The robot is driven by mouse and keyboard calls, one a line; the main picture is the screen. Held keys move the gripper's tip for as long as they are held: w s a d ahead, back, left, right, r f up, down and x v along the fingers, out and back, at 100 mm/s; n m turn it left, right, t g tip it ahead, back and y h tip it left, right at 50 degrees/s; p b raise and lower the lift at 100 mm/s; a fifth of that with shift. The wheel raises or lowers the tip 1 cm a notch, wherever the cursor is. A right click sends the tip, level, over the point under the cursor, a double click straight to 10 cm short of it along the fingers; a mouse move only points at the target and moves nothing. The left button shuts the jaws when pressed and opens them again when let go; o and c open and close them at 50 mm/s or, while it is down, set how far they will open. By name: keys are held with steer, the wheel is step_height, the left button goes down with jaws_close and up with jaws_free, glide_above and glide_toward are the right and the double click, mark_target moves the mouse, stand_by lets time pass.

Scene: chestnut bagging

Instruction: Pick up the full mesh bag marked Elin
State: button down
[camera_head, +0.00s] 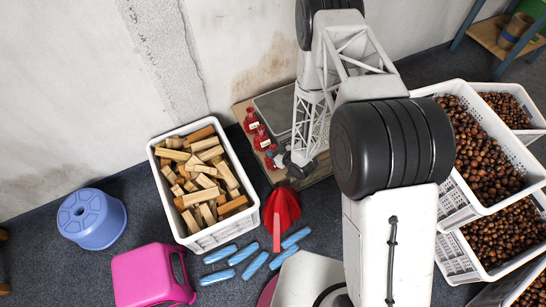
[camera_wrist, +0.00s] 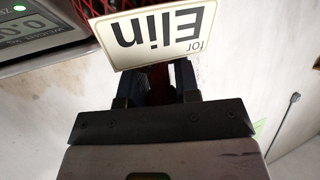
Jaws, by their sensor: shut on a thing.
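A cream label (camera_wrist: 157,36) reading "for Elin" shows upside down in the wrist view, just beyond my gripper (camera_wrist: 158,84). Red mesh (camera_wrist: 105,5) of the bag shows behind the label. The two black fingers are shut on a dark red part of the bag marked Elin, its gathered neck as far as I can see. The label hides most of the bag. In the head view my gripper (camera_head: 284,160) is low at the wooden board, close to the red mesh bags (camera_head: 250,121) with pale labels. I cannot read the labels there.
A scale (camera_wrist: 38,30) with a lit display lies left in the wrist view. A white crate of wood blocks (camera_head: 158,168) stands left of the board (camera_head: 322,172). Red cloth or mesh (camera_head: 284,207) and blue bundles (camera_head: 243,254) lie in front. White chestnut crates (camera_head: 452,203) stand right.

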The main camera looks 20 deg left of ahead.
steer(key=shift+s+d+f, duration=0.2)
steer(key=shift+s+d, duration=0.05)
steer(key=shift+s, duration=0.1)
steer(key=shift+w+a+r, duration=0.1)
steer(key=shift+r, duration=0.65)
steer(key=shift+w+a+r, duration=0.1)
steer(key=shift+r, duration=0.6)
steer(key=s+d+r, duration=0.2)
steer(key=s+d, duration=0.6)
steer(key=s, duration=0.5)
steer(key=shift+s+d, duration=0.2)
steer(key=shift+d, duration=0.2)
steer(key=shift+w+r, duration=0.1)
